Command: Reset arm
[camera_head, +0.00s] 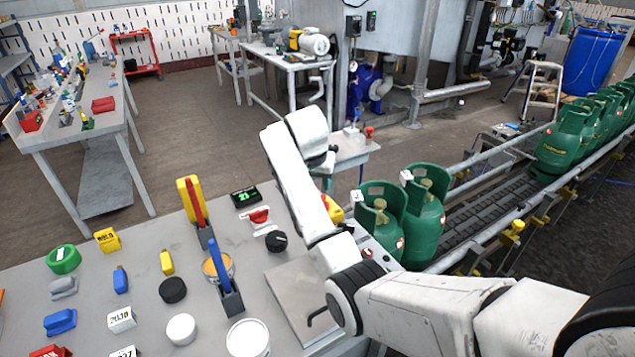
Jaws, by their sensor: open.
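My white arm reaches in from the lower right, bends at a black-ringed elbow and rises over the workbench. My gripper (327,172) is at the far end, just below the white wrist; it is open, small in view and partly hidden by the arm. No held object shows. It is above the far right part of the bench, left of the green gas cylinders.
The grey workbench (25,300) holds several small blocks, buttons and tools. Two green gas cylinders (425,220) stand close to my arm by the conveyor (490,210); more cylinders (562,143) stand farther along. The floor (190,140) behind the bench is clear.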

